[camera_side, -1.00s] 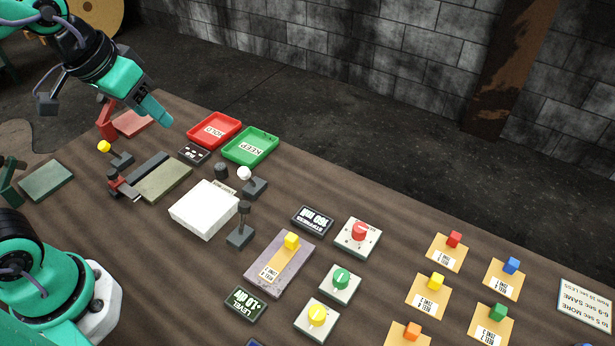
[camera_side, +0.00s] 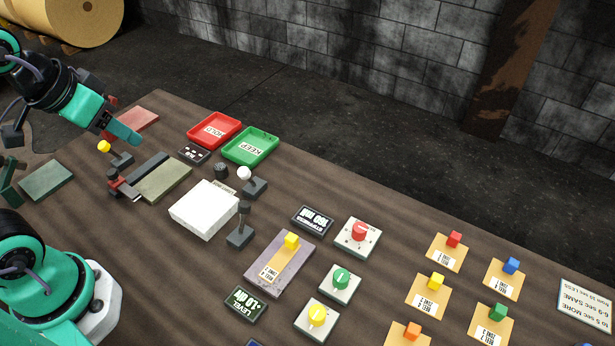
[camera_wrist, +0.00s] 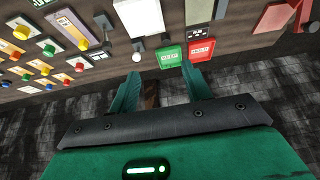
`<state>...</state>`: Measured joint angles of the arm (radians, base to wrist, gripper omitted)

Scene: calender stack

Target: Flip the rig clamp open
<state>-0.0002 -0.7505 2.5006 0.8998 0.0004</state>
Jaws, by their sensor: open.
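A small red-and-black clamp (camera_side: 115,180) with a metal tip stands at the left end of a grey-green plate (camera_side: 168,181) and dark bar on the table; I take it for the rig clamp. Its exact lever position is too small to tell. My gripper (camera_side: 126,135) is open and empty, in the air above the far left of the table, up the picture from the clamp and apart from it. In the wrist view my gripper (camera_wrist: 160,88) shows two spread green fingers with nothing between them.
A yellow-knobbed lever (camera_side: 104,146) stands near the clamp. Red (camera_side: 214,131) and green (camera_side: 250,146) trays lie at the back. A white block (camera_side: 203,209) and black-based levers stand mid-table. Buttons and colored pegs on cards fill the right.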

